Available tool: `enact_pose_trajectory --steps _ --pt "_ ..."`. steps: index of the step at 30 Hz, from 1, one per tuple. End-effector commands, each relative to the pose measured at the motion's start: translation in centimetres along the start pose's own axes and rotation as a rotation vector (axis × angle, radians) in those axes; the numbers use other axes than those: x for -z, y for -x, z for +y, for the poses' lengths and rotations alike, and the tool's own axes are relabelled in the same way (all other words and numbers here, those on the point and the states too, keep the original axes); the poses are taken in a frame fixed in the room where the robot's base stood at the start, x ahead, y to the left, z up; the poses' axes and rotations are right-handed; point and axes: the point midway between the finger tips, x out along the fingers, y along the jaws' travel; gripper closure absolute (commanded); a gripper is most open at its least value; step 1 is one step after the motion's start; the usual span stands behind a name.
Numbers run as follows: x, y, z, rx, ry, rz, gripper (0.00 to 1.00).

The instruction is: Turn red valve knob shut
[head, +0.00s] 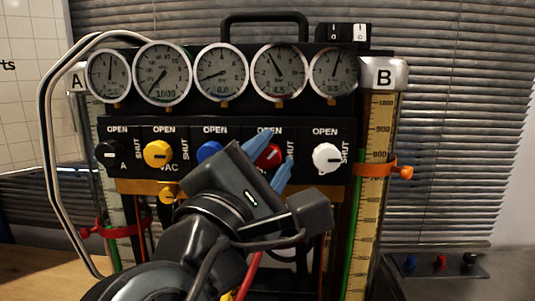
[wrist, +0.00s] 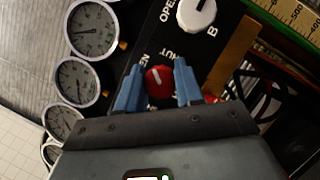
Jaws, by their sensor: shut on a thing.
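The red valve knob (head: 269,155) is on the black valve panel, between the blue and white knobs. In the wrist view the red knob (wrist: 159,82) sits between the two blue fingers of my gripper (wrist: 158,86), with its white pointer line visible. My gripper (head: 270,160) is shut on the knob, one finger on each side. In the head view the fingers hide part of the knob and its label. The panel marks OPEN and SHUT beside the knobs.
The white knob (head: 327,157) is close on the right, the blue knob (head: 209,151) on the left. A yellow knob (head: 158,153) and a black knob (head: 110,153) are farther left. Several round gauges (head: 222,72) sit above. Column B (head: 375,150) stands at the right.

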Motion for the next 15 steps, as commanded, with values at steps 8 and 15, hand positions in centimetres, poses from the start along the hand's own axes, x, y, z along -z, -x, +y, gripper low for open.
enact_pose_trajectory --steps 8,15 --pt "-0.27 -0.12 0.15 0.102 -0.245 -0.004 0.94" --pt "-0.27 -0.12 0.09 0.186 -0.446 -0.004 0.94"
